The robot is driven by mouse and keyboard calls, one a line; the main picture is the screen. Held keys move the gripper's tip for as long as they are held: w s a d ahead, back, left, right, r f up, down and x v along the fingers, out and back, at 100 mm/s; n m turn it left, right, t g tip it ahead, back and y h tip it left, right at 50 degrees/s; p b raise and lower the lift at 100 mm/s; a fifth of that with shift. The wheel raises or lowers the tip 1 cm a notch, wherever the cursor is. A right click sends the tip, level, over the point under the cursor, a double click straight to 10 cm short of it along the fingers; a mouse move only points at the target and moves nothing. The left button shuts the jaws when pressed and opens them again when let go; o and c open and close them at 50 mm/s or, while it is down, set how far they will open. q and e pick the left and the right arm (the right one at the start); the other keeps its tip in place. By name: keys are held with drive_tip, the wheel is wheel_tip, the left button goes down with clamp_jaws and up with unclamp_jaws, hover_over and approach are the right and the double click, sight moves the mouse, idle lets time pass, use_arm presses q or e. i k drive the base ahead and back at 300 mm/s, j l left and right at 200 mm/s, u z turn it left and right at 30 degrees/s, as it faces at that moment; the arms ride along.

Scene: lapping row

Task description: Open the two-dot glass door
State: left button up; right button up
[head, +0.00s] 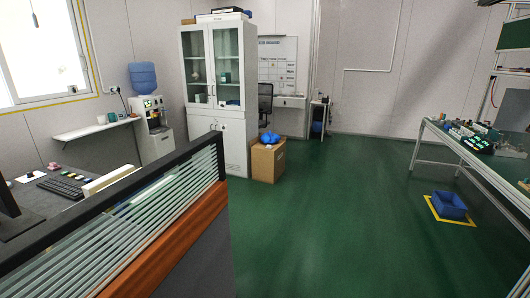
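A tall white cabinet (221,138) stands against the back wall, left of the picture's middle. Its upper half has two framed glass doors, a left glass door (196,70) and a right glass door (228,68), and both look shut. Several small items show on the shelves behind the glass. Any dot marks on the doors are too small to make out from here, so I cannot tell which is the two-dot door. Neither of my grippers is in view.
A cardboard box (267,161) with a blue item on top stands beside the cabinet. A slatted desk partition (150,212) blocks the lower left. A blue bin (449,205) sits on the floor near a workbench (470,157) at right. The green floor (330,220) between is clear.

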sight(210, 32)
drive_tip(key=i+l, duration=0.2)
drive_tip(key=i, duration=0.25)
drive_tip(key=i+l, duration=0.15)
drive_tip(key=i, duration=0.35)
drive_tip(key=i+l, duration=0.2)
drive_tip(key=i, duration=0.25)
drive_tip(key=i+l, duration=0.15)
drive_tip(key=i, duration=0.35)
drive_tip(key=i+l, duration=0.2)
drive_tip(key=i, duration=0.25)
drive_tip(key=i+l, duration=0.15)
drive_tip(key=i, duration=0.35)
drive_tip(key=i+l, duration=0.2)
drive_tip(key=i, duration=0.25)
